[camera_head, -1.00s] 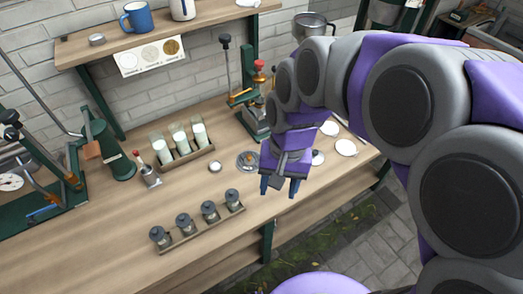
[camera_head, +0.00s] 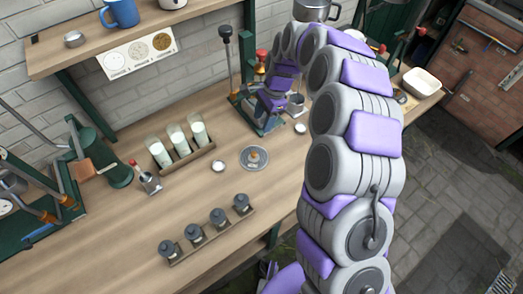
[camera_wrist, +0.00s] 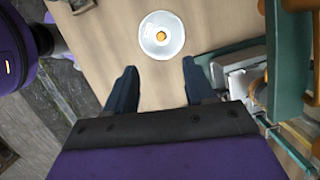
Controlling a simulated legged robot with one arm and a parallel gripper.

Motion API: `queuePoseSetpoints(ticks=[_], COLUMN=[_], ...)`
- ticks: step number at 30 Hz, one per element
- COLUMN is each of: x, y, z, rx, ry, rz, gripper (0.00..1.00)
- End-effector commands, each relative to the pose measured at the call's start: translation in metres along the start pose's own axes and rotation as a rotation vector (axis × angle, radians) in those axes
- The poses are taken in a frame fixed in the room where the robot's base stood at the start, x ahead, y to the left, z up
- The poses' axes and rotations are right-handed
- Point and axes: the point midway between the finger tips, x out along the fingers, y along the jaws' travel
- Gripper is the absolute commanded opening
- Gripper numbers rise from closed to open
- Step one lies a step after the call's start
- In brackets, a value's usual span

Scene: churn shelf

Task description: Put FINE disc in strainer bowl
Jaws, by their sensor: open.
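A round grey disc with an orange knob (camera_head: 254,157) lies flat on the bench in the head view. A pale disc with an orange knob (camera_wrist: 161,36) lies ahead of my fingertips in the wrist view, apart from them; it looks like the same disc. Its marking is too small to read. My gripper (camera_wrist: 160,88) is open, with nothing between its fingers. In the head view my gripper (camera_head: 270,101) is beside the green press, partly hidden by my arm. I cannot tell for sure which vessel is the strainer bowl; a metal bowl (camera_head: 312,11) shows at the top.
The green press (camera_wrist: 287,65) stands close to the right finger in the wrist view. A rack of white-filled glasses (camera_head: 182,143) and a rack of grey jars (camera_head: 208,228) stand on the bench. A shelf (camera_head: 65,52) hangs above. Bare bench surrounds the disc.

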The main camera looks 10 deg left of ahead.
Motion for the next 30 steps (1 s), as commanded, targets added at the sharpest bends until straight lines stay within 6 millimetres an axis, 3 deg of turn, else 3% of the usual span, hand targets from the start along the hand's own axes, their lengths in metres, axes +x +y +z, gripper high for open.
queuePoseSetpoints(ticks=[7,21,30], x=[0.023,0.116,0.133], y=[-0.006,-0.008,-0.006], z=[-0.003,0.0,-0.004], rx=[0.031,0.031,0.031], ry=[0.004,0.007,0.004], rz=[0.001,0.007,0.002], gripper=[0.54,0.54,0.54])
